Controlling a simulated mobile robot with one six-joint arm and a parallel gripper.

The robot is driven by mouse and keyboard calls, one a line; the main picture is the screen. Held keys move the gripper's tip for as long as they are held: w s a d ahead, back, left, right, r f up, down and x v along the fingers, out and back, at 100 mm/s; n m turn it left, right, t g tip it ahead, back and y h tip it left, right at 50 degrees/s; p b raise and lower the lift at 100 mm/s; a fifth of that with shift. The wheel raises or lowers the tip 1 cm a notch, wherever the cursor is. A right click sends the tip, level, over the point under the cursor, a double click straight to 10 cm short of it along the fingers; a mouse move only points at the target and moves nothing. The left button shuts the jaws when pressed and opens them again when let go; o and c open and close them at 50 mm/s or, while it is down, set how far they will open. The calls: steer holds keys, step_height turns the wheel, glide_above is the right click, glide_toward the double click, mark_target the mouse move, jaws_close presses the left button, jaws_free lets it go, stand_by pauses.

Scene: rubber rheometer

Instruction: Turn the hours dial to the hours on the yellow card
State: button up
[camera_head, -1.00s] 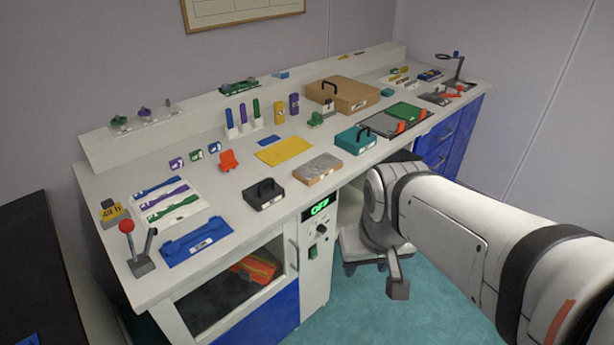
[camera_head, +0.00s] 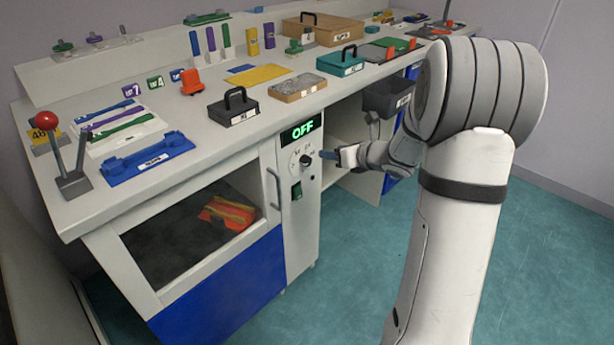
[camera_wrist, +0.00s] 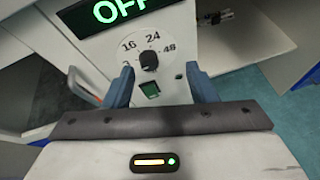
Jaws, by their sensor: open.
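The hours dial is a dark knob (camera_wrist: 148,61) on a white face marked 16, 24 and 48; a mark at left is partly hidden by a finger. I cannot tell surely which mark it points to. In the head view the dial (camera_head: 305,159) sits on the white panel below a green OFF display (camera_head: 302,131). My gripper (camera_wrist: 161,82) is open, its two blue fingers either side of the dial in the picture, apart from it. In the head view my gripper (camera_head: 333,155) is right of the dial.
A green switch (camera_wrist: 151,88) is just below the dial. A door handle (camera_head: 275,188) stands out left of the panel, beside a glazed cabinet. A dark bin (camera_head: 384,100) is under the bench at right. Floor before the panel is clear.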

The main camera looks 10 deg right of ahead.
mark_target(309, 163)
steer(key=w+a+f+n, duration=0.1)
steer(key=f, duration=0.1)
steer(key=w+a+f+n+y+b, duration=0.1)
steer(key=w+a+f, duration=0.1)
steer(key=w+a+f+n+b, duration=0.1)
steer(key=w+a+f, duration=0.1)
steer(key=shift+a+f+n+g+y, duration=0.25)
steer(key=shift+f+n+g+y, duration=0.05)
steer(key=shift+n+g+y, duration=0.1)
steer(key=shift+c, duration=0.4)
